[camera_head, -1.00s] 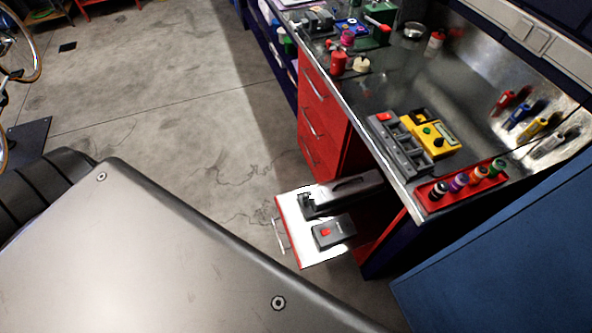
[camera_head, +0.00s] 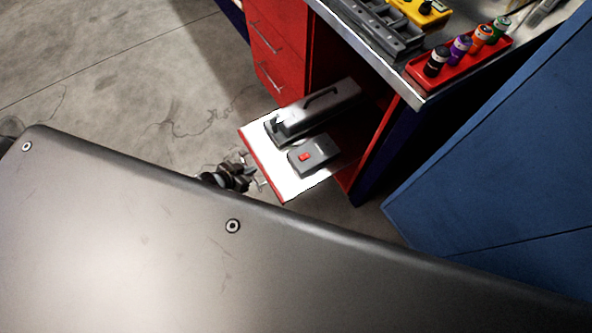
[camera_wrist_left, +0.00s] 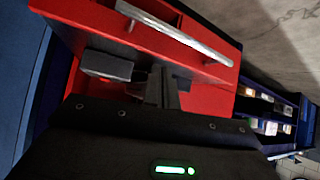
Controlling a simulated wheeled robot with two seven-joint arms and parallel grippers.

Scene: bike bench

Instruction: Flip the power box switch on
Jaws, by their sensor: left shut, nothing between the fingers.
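A grey box with a red switch (camera_head: 304,157), which I take for the power box (camera_head: 322,151), lies on a pale pull-out tray (camera_head: 288,185) low under the bench. The switch's on or off position is too small to tell. My left gripper (camera_head: 247,170) shows dark just outside the tray's front edge, close to its handle, apart from the box. In the left wrist view its shut, empty fingers (camera_wrist_left: 160,88) point at a red panel (camera_wrist_left: 215,50) with a silver handle (camera_wrist_left: 175,32). My right gripper is not in view.
A long dark grey tool (camera_head: 318,108) lies behind the box on the same tray. Red drawers (camera_head: 278,50) stand to its left and a blue cabinet (camera_head: 500,180) to the right. A red rack (camera_head: 440,80) of small bottles sits on the bench top. Floor is clear at left.

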